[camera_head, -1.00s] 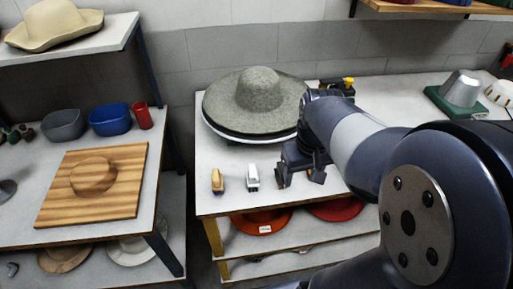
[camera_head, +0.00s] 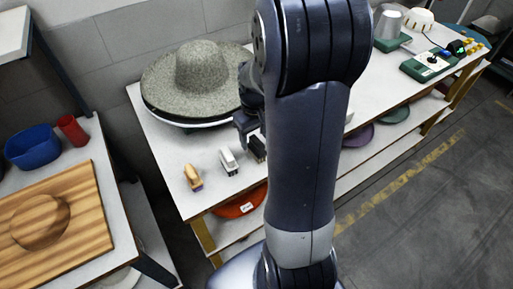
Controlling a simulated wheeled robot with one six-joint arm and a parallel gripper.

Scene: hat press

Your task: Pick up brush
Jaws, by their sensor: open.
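A small brush-like item (camera_head: 193,177) with a tan body and a dark purple part lies near the table's front left corner. A similar white and grey item (camera_head: 229,161) is just right of it. Which of these the task calls the brush is not clear. My gripper (camera_head: 250,133) is open over the table, right of both items and beside the hat. My arm hides much of it. A dark block-like shape (camera_head: 257,148) shows below it; I cannot tell whether it is a finger or another item.
A grey felt hat (camera_head: 195,75) sits on a round base behind the small items. An orange-red hat (camera_head: 240,203) is on the shelf below. A wooden board (camera_head: 85,225), blue bowl (camera_head: 33,147) and red cup (camera_head: 71,130) are on the left table. Green-based devices (camera_head: 428,65) stand far right.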

